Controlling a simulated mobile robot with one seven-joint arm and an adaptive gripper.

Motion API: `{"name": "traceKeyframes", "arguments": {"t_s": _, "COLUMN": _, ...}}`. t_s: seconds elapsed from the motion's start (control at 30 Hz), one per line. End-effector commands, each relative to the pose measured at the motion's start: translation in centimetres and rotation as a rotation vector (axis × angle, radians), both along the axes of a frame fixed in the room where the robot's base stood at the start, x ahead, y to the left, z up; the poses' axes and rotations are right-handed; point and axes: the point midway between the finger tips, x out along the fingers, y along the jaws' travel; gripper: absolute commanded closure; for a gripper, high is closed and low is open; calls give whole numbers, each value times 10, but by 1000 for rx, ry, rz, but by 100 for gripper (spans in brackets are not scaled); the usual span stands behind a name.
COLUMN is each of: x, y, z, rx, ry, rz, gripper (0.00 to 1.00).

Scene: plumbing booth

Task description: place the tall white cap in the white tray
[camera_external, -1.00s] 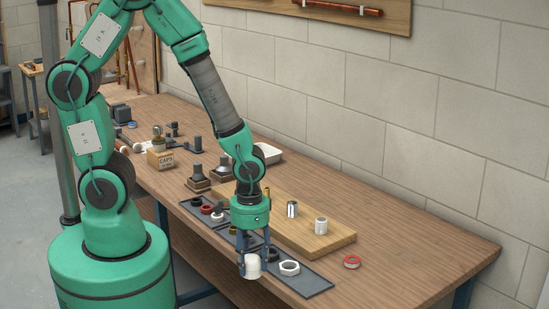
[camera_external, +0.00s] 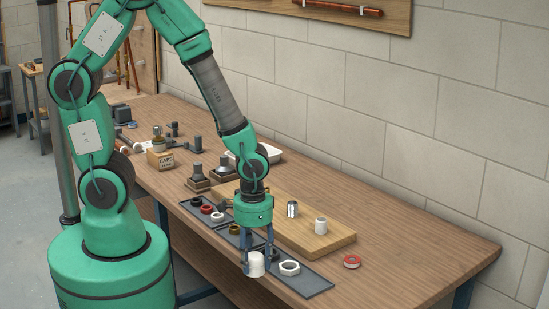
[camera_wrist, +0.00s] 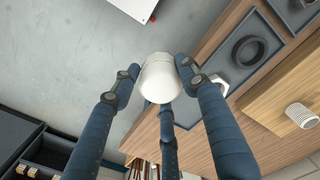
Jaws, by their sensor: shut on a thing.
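The tall white cap (camera_external: 255,265) is held between the fingers of my gripper (camera_external: 258,254), at the front edge of the bench. In the wrist view the cap (camera_wrist: 160,80) sits at the fingertips of my gripper (camera_wrist: 158,72), with grey floor behind it. The fingers are closed around it. The white tray (camera_external: 270,155) stands far back on the bench near the wall, partly hidden behind my arm. Its inside is mostly hidden.
A dark parts mat (camera_external: 312,284) with a white hex nut (camera_external: 289,268) and several rings lies beside the cap. A wooden board (camera_external: 335,239) behind it bears a metal cylinder (camera_external: 292,209) and a white fitting (camera_external: 320,226). Tape (camera_external: 352,262) lies right; the bench's right end is clear.

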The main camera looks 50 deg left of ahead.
Motion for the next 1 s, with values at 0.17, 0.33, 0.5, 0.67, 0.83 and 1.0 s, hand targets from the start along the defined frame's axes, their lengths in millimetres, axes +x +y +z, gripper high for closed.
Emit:
{"name": "traceKeyframes", "arguments": {"t_s": 0.17, "x": 27, "y": 0, "z": 8, "rx": 0, "ry": -1, "rz": 36, "gripper": 82}}
{"name": "traceKeyframes", "arguments": {"t_s": 0.33, "x": 66, "y": 2, "z": 17, "rx": 0, "ry": 0, "rz": 89, "gripper": 82}}
{"name": "traceKeyframes", "arguments": {"t_s": 0.5, "x": 114, "y": 10, "z": 28, "rx": 0, "ry": -1, "rz": 151, "gripper": 82}}
{"name": "traceKeyframes", "arguments": {"t_s": 0.67, "x": 158, "y": 21, "z": 37, "rx": 0, "ry": -1, "rz": 209, "gripper": 82}}
{"name": "traceKeyframes", "arguments": {"t_s": 0.83, "x": 205, "y": 39, "z": 45, "rx": -1, "ry": -2, "rz": 270, "gripper": 82}}
{"name": "traceKeyframes", "arguments": {"t_s": 1.0, "x": 250, "y": 61, "z": 52, "rx": 0, "ry": 0, "rz": 332, "gripper": 82}}
